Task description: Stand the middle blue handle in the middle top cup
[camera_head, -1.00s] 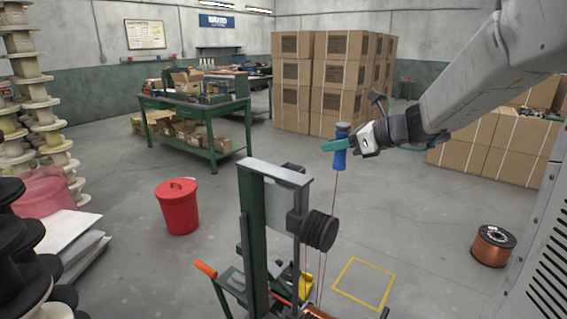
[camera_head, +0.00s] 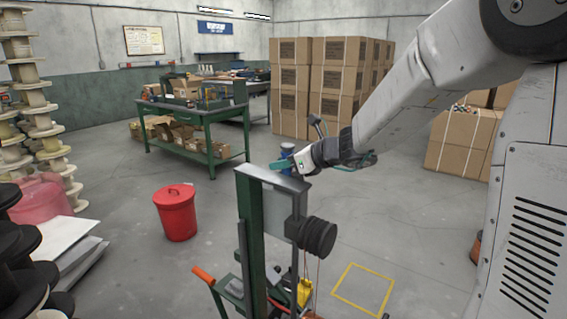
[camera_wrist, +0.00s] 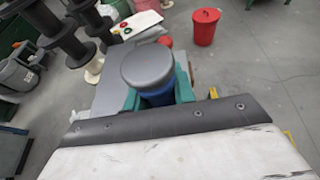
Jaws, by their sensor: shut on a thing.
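The blue handle (camera_head: 287,149) is upright in my gripper (camera_head: 286,166), just behind the top of the green stand (camera_head: 250,215). The stand's top bar hides its lower part, so I cannot tell whether it touches anything. In the wrist view, the handle's round grey cap (camera_wrist: 147,68) and blue body (camera_wrist: 157,98) show between the green fingers (camera_wrist: 158,90), which are shut on it. I cannot make out the middle top cup in either view.
A black pulley (camera_head: 317,236) with thin copper-coloured wires juts from the stand. An orange-gripped lever (camera_head: 203,275) is at its lower left. A red bin (camera_head: 176,212) stands left. A yellow floor square (camera_head: 363,289) is clear. Stacked boxes (camera_head: 330,85) stand behind.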

